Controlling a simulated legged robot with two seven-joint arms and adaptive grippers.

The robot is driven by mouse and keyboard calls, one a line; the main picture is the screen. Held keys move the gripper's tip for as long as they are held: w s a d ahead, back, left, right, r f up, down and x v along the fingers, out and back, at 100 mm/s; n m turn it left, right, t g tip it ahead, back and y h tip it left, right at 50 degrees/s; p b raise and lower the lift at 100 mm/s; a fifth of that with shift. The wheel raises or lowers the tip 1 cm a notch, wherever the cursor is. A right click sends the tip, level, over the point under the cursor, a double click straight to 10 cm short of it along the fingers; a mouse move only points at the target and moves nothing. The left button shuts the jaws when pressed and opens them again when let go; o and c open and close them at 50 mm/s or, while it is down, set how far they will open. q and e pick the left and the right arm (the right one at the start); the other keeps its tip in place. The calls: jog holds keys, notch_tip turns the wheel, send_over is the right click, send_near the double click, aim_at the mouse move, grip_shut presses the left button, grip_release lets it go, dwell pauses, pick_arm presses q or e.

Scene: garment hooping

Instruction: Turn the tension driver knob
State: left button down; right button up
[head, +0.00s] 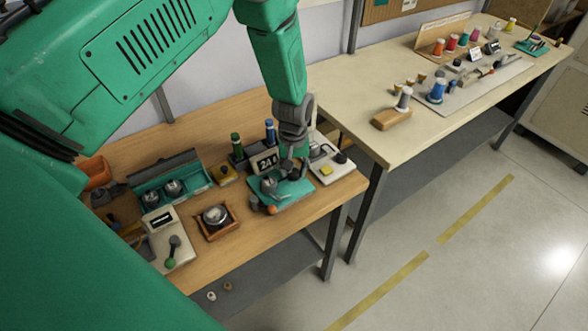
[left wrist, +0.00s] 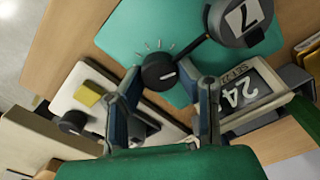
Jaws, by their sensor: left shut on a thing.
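The tension driver knob (left wrist: 158,72) is a black round dial with a white pointer mark. It sits on a teal base (left wrist: 140,30), with light tick marks fanned around it. My left gripper (left wrist: 168,80) has its two fingers on either side of the knob and is shut on it. In the head view my left gripper (head: 291,165) reaches down to the teal base (head: 296,192), and the knob is largely hidden there. My right gripper is not in view.
A display reading 24 (head: 266,162) stands close behind the gripper. A white box with a yellow button (head: 326,170) is close on the right. A wooden tray (head: 232,231) and a lever box (head: 166,240) are to the left. A second table (head: 370,143) stands further right.

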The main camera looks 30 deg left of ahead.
aim_at(294, 171)
pick_arm(q)
jog(key=c, duration=1.2)
grip_release()
jog(key=shift+s+d+f, duration=0.15)
jog(key=shift+s+f, duration=0.05)
jog(key=shift+s, duration=0.15)
jog(key=shift+w+r, duration=0.1)
jog(key=shift+w, duration=0.05)
jog(key=shift+w+r, duration=0.1)
jog(key=shift+r, duration=0.15)
notch_tip(294, 171, up, 11)
jog(key=shift+r, duration=0.15)
